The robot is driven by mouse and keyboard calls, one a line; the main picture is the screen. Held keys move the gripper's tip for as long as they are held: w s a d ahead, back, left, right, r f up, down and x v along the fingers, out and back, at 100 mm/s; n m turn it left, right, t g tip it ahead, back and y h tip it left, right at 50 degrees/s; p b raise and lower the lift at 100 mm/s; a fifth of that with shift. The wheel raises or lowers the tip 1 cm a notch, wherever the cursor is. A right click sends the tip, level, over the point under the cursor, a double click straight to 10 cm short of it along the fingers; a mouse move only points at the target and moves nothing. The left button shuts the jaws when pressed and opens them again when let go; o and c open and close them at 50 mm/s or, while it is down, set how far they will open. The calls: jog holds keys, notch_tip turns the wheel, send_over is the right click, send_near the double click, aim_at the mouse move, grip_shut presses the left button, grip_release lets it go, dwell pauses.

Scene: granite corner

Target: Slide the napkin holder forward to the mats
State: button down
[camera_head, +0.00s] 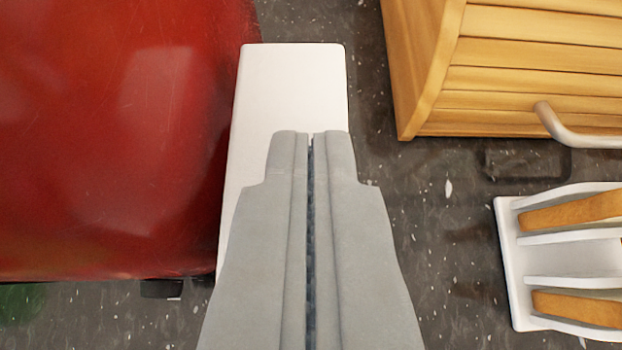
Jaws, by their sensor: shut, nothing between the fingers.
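A smooth white oblong block (293,88), which looks like the napkin holder, stands on the dark speckled counter at the upper middle. My gripper (311,134) is shut and empty, its two grey fingers pressed together. In the picture the fingertips lie over the lower part of the white block and hide much of it. I cannot tell whether they touch it or are above it. No mats can be made out in this view.
A large glossy red appliance (110,130) stands close along the block's left side. A slatted wooden bread box (530,65) with a metal handle (570,132) is at the upper right. A white rack (515,265) with toast slices is at the right. A dark counter strip (440,230) is clear between.

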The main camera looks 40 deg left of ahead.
jog(key=shift+s+d+f, duration=0.1)
jog(key=shift+s+f, duration=0.05)
jog(key=shift+f, duration=0.35)
jog(key=s+d, duration=0.4)
jog(key=shift+s+d, duration=0.25)
jog(key=shift+w+r, duration=0.15)
jog(key=shift+r, duration=0.65)
